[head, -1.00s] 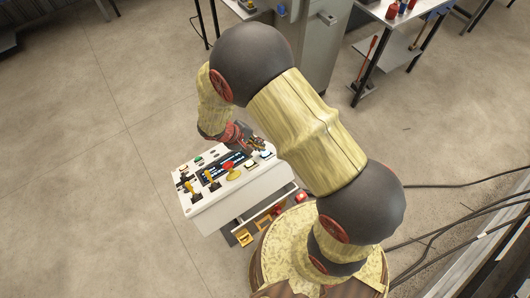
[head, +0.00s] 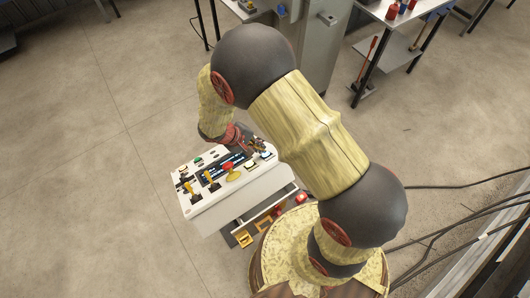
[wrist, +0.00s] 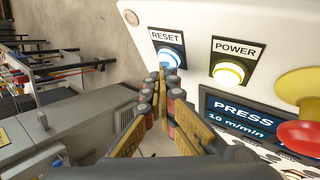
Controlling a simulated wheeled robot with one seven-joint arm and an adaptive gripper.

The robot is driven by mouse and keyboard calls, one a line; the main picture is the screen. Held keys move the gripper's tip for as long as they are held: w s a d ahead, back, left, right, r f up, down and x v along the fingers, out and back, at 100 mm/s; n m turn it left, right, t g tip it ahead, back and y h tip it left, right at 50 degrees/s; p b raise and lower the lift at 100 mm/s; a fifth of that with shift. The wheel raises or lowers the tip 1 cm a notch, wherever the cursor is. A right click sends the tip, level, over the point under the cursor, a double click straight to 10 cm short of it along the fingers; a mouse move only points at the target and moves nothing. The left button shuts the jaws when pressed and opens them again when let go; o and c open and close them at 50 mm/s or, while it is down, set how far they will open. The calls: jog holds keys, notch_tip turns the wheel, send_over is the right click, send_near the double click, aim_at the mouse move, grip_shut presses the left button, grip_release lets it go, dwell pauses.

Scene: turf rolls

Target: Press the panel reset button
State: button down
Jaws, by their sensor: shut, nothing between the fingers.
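The reset button (wrist: 169,58) is a round button with a blue-lit ring under a RESET label in the wrist view. It sits near the corner of the white control panel (wrist: 200,18), which also shows below my arm in the head view (head: 240,196). My gripper (wrist: 165,73) is shut and empty. Its fingertips are at the lower edge of the reset button in the picture and cover a little of it. I cannot tell whether they touch it. In the head view my gripper (head: 256,149) is over the panel's far edge, partly hard to make out.
The yellow-lit power button (wrist: 229,73) is right of the reset button. A display (wrist: 243,113) reads PRESS, 10 m/min. A red mushroom button (wrist: 300,137) and yellow levers (head: 191,187) are on the same panel. A grey machine (head: 312,50) stands behind.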

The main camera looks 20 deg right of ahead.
dwell(0.6)
jog(key=shift+w+r, duration=0.45)
jog(key=shift+r, duration=0.15)
jog(key=w+r, duration=0.1)
jog(key=w+r+p, duration=0.2)
jog(key=shift+a+r, duration=0.35)
jog(key=shift+r, duration=0.05)
dwell(0.9)
